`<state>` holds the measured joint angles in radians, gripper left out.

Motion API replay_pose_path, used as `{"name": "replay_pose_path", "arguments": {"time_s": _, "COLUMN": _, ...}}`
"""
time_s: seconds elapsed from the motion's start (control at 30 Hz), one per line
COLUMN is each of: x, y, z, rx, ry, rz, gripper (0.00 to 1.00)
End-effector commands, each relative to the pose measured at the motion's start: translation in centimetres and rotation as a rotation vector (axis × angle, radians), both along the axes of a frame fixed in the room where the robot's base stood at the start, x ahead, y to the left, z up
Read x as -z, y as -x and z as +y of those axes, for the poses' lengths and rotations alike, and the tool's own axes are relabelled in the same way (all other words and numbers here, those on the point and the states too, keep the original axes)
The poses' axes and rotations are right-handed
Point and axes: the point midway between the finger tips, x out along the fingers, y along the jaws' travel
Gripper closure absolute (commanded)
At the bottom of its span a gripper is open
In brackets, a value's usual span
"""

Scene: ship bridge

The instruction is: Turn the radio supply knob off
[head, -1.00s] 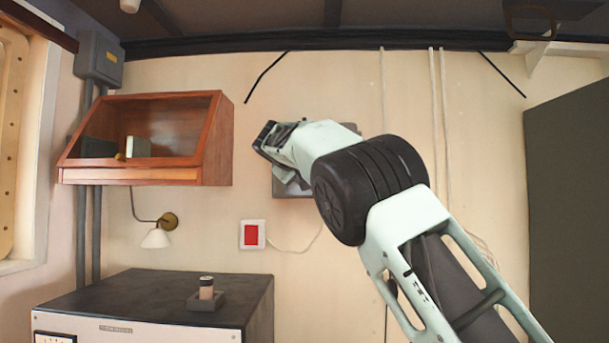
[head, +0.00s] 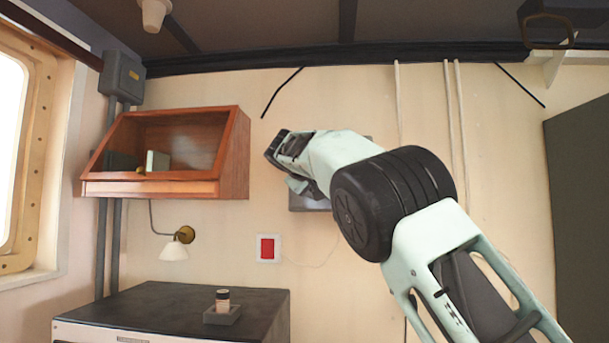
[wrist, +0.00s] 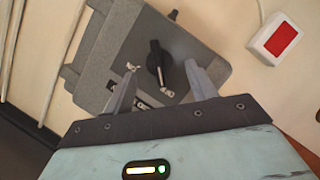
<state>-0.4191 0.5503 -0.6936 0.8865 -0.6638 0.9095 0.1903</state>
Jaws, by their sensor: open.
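A grey box (wrist: 125,35) is fixed to the wall. In the wrist view a black pointer-shaped knob (wrist: 157,64) stands out from its face, with small labels near it too small to read. My gripper (wrist: 160,74) is open, with one finger on each side of the knob in the picture. I cannot tell whether either finger touches it. In the head view my gripper (head: 281,160) is in front of the box (head: 310,204) and hides most of it, including the knob.
A red-and-white wall unit (head: 267,248) is below left of the box. A wooden shelf (head: 165,188) and a lamp (head: 174,250) are further left. A dark-topped cabinet (head: 170,305) holds a small jar (head: 223,300). Cables (head: 452,120) run down the wall at right.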

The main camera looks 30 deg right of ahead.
Motion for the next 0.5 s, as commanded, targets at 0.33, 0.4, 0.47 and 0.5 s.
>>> {"name": "replay_pose_path", "arguments": {"time_s": 0.33, "x": -1.7, "y": 5.0, "z": 6.2, "rx": -0.004, "ry": -0.002, "rz": -0.003, "gripper": 0.43}}
{"name": "replay_pose_path", "arguments": {"time_s": 0.4, "x": -2.2, "y": 6.0, "z": 7.4, "rx": -0.004, "ry": -0.001, "rz": -0.003, "gripper": 0.43}}
{"name": "replay_pose_path", "arguments": {"time_s": 0.47, "x": -2.6, "y": 6.8, "z": 8.3, "rx": -0.005, "ry": -0.001, "rz": -0.002, "gripper": 0.43}}
{"name": "replay_pose_path", "arguments": {"time_s": 0.5, "x": -2.8, "y": 7.2, "z": 8.9, "rx": -0.004, "ry": -0.002, "rz": -0.002, "gripper": 0.43}}
